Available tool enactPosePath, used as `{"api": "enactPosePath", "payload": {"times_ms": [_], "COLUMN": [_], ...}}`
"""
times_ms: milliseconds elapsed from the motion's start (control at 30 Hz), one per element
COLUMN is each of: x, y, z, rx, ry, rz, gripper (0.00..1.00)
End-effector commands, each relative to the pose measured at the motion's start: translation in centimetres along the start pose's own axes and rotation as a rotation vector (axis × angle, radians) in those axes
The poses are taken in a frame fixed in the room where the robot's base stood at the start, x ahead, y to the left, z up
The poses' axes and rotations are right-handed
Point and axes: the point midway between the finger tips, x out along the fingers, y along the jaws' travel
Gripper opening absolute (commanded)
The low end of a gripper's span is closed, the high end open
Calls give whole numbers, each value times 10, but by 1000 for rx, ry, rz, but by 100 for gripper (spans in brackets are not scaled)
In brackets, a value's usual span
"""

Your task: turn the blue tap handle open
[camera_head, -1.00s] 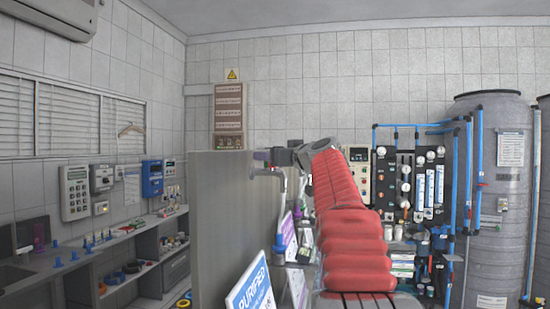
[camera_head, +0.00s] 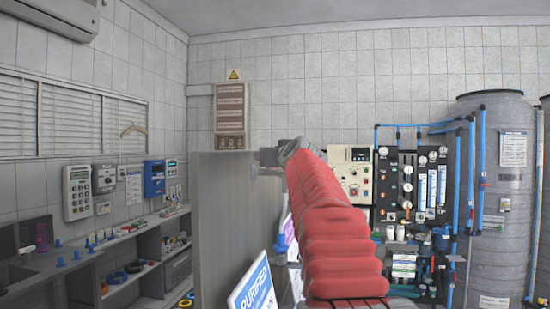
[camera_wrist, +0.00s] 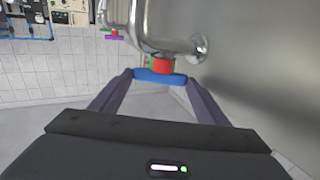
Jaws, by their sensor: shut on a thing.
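The blue tap handle (camera_wrist: 160,77) shows in the wrist view as a short bar lying crosswise between my fingertips. It sits against a red collar (camera_wrist: 162,65) under a shiny bent metal pipe (camera_wrist: 165,25). My gripper (camera_wrist: 160,80) is shut on the bar, with one finger at each end. My red-sleeved arm hides most of the tap there.
A second tap with a purple handle (camera_wrist: 114,37) is close by at upper left in the wrist view. The grey panel (camera_head: 222,230) stands left of my arm. A sign reading PURIFIED (camera_head: 253,290) is low in front. Grey tanks (camera_head: 497,200) stand at right.

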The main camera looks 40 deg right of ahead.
Motion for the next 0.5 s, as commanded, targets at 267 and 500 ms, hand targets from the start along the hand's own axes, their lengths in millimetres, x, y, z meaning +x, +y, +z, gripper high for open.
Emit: {"api": "enactPosePath", "payload": {"times_ms": [267,500], "x": [-1,-1], "y": [-2,-3], "z": [-2,-2], "rx": [-1,-2], "ry": [4,4], "rz": [46,72], "gripper": [46,46]}}
